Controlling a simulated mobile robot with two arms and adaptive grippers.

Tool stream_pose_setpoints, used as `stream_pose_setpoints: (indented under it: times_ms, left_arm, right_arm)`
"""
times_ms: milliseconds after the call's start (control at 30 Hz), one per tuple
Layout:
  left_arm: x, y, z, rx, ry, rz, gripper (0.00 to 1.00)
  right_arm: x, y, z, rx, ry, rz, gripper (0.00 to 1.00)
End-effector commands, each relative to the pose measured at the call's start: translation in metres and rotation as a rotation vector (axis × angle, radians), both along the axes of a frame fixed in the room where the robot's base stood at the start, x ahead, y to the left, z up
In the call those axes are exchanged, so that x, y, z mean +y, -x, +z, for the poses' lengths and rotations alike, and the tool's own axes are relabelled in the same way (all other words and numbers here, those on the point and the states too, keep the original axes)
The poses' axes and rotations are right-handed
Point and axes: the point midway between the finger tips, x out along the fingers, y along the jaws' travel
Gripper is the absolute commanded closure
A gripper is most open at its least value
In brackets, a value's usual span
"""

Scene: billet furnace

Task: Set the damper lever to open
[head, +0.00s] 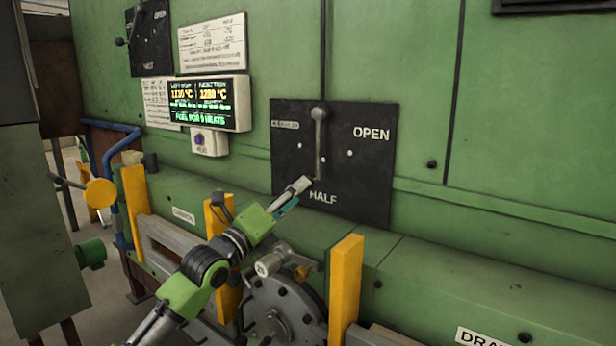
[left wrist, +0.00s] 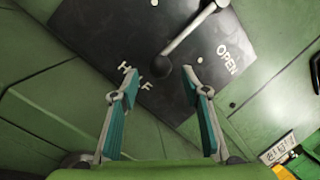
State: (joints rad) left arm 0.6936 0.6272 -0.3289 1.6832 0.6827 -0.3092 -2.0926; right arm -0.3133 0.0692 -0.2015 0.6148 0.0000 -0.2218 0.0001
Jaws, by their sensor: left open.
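The damper lever (head: 318,150) is a grey bar on a black plate (head: 362,185) on the green furnace wall. It hangs straight down from its top pivot, toward the word HALF; OPEN is at the plate's right. My left gripper (head: 299,190) is open at the lever's lower end. In the left wrist view the lever (left wrist: 190,35) ends in a dark knob (left wrist: 160,66). The knob shows near the gap between the two open fingertips of the gripper (left wrist: 162,82), with no clear contact. My right gripper is not in view.
A lit temperature display (head: 210,103) and paper sheets (head: 212,42) are left of the plate. Another dark plate with a small lever (head: 150,38) is at upper left. Yellow posts (head: 345,290) and a round flange (head: 282,315) stand below.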

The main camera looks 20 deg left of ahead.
Motion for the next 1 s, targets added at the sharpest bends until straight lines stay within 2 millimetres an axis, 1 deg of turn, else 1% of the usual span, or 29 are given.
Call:
stream_pose_setpoints:
  times_ms: [33, 100, 300, 500, 767, 800, 867, 900, 933, 967, 1000]
  left_arm:
    - [-0.003, -0.009, 0.007, 0.000, 0.003, -0.001, 0.58]
    - [-0.007, -0.019, 0.009, 0.000, 0.003, -0.001, 0.58]
    - [-0.014, -0.040, 0.013, 0.000, 0.002, -0.001, 0.58]
    - [-0.017, -0.049, 0.014, -0.001, 0.001, 0.000, 0.58]
    - [-0.018, -0.049, 0.013, -0.001, 0.000, -0.001, 0.58]
    - [-0.018, -0.049, 0.013, -0.001, 0.000, -0.001, 0.63]
    - [-0.018, -0.049, 0.013, -0.001, 0.000, -0.001, 0.79]
    - [-0.018, -0.049, 0.013, -0.001, 0.000, -0.001, 0.89]
    - [-0.018, -0.049, 0.013, -0.001, 0.000, -0.001, 0.97]
    - [-0.017, -0.049, 0.013, -0.001, 0.000, -0.001, 1.00]
    - [-0.017, -0.049, 0.013, -0.001, 0.000, -0.001, 1.00]
  right_arm:
    - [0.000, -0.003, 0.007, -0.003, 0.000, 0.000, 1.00]
    - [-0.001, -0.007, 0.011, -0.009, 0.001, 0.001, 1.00]
    - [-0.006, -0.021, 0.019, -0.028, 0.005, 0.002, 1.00]
    - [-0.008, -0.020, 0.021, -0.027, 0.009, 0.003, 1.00]
    - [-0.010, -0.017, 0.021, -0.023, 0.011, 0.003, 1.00]
    - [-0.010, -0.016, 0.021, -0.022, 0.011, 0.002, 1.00]
    - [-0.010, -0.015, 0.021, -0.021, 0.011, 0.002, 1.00]
    - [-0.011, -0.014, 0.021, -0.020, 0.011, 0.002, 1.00]
    - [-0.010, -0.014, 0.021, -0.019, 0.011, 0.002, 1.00]
    - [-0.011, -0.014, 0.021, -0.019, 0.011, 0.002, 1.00]
    - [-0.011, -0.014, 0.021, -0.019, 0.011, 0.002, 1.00]
